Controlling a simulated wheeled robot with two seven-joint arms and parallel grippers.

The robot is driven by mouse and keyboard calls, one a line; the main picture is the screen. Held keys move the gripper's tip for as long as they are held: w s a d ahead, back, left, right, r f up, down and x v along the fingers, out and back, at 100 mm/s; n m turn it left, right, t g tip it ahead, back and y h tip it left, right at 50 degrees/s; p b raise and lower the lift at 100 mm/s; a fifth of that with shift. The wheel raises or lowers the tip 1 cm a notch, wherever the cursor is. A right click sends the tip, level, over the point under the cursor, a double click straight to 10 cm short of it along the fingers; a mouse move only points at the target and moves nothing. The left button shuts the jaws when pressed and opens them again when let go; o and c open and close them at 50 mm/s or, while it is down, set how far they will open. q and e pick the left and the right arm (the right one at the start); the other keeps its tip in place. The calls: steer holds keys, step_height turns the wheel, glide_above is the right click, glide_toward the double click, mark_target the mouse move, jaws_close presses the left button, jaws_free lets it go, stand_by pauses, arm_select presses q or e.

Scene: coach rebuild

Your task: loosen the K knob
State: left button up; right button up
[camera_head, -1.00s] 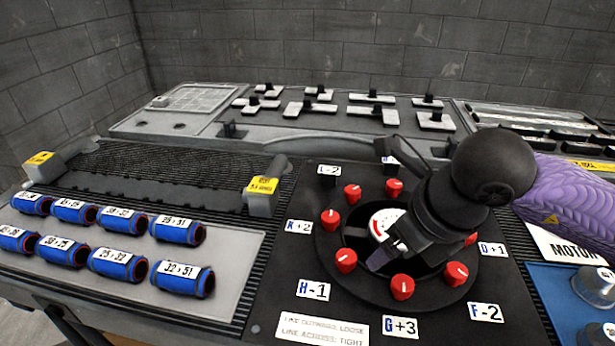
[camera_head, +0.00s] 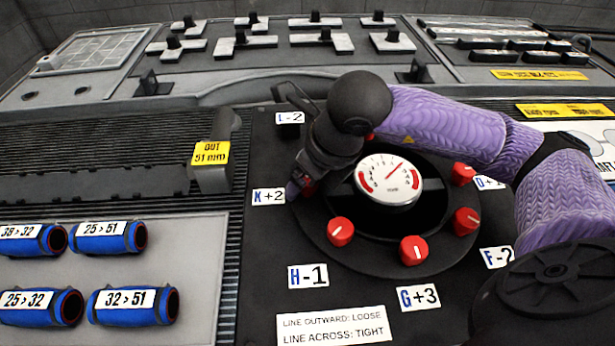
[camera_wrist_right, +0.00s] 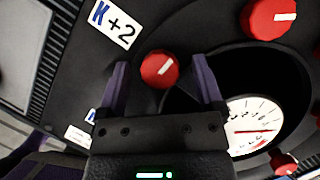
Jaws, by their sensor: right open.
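The K knob (camera_wrist_right: 160,68) is red with a short white line. In the right wrist view it sits between the two fingertips of my right gripper (camera_wrist_right: 159,66), near the label K +2 (camera_wrist_right: 114,25). Its line slants up to the right there. The jaws are open, with a visible gap on each side of the knob. In the head view my right gripper (camera_head: 300,187) reaches down at the left of the round knob plate (camera_head: 340,258), beside the K +2 label (camera_head: 268,197), and mostly hides the K knob. My left gripper is not in view.
A white gauge (camera_head: 388,181) sits in the plate's middle. Other red knobs stand around it, such as the H knob (camera_head: 340,231) and the G knob (camera_head: 413,250). A sign (camera_head: 333,326) reads line outward loose, line across tight. Blue sleeves (camera_head: 133,306) lie at left.

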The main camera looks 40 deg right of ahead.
steer(key=shift+c, duration=0.8)
jaws_close()
